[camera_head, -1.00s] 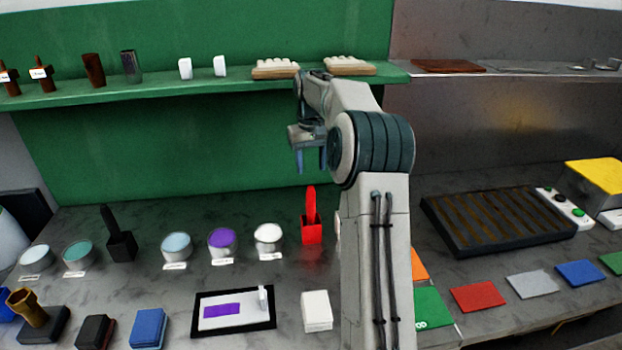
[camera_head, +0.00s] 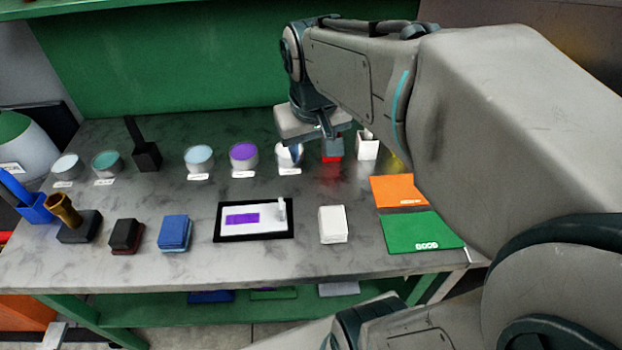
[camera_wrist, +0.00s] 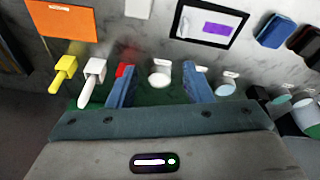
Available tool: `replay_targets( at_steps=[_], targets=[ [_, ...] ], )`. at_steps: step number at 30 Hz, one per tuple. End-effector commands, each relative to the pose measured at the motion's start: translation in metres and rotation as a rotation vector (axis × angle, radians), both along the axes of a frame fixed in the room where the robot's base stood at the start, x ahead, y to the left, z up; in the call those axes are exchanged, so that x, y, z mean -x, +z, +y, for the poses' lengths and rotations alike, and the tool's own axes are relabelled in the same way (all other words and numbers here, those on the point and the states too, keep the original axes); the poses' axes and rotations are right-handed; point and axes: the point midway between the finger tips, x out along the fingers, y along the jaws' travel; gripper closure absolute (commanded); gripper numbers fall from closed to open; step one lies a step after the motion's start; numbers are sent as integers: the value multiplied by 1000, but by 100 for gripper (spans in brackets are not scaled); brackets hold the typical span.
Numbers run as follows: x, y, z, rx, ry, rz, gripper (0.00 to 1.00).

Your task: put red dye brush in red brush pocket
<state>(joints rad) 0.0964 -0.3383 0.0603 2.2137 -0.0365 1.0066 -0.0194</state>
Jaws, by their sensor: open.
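The red brush pocket (camera_head: 332,157) stands in the back row of the table, mostly hidden behind my gripper in the head view. In the wrist view, a bit of red (camera_wrist: 125,70) shows beside the left finger. The red dye brush's handle cannot be seen now; in the earlier head view it stood upright in the red pocket. My gripper (camera_head: 314,148) is open and empty, pointing down at the back row. In the wrist view, its fingers (camera_wrist: 160,92) are spread wide, with the white cup (camera_wrist: 160,72) showing between them and the red just at the left finger.
The white brush pocket (camera_head: 367,147) and a yellow one (camera_wrist: 62,72) stand beside the red. Cups of purple (camera_head: 243,154) and pale blue (camera_head: 199,158), then a black brush holder (camera_head: 146,154), line the other side. A framed board (camera_head: 253,220) and orange card (camera_head: 398,191) lie in front.

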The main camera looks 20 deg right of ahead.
Motion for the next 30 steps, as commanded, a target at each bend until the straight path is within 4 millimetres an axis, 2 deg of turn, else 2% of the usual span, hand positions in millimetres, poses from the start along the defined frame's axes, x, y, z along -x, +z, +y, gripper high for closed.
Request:
replay_targets(
  at_steps=[1, 3, 6, 9, 13, 30],
  targets=[
    [19, -7, 5, -8, 8, -19, 54],
    [39, -17, 9, -22, 10, -38, 54],
    [60, -30, 13, -39, 15, -59, 54],
    [73, -39, 16, -50, 16, -70, 54],
    [78, -43, 17, -56, 17, -75, 54],
    [78, -43, 17, -55, 17, -74, 54]
  ],
)
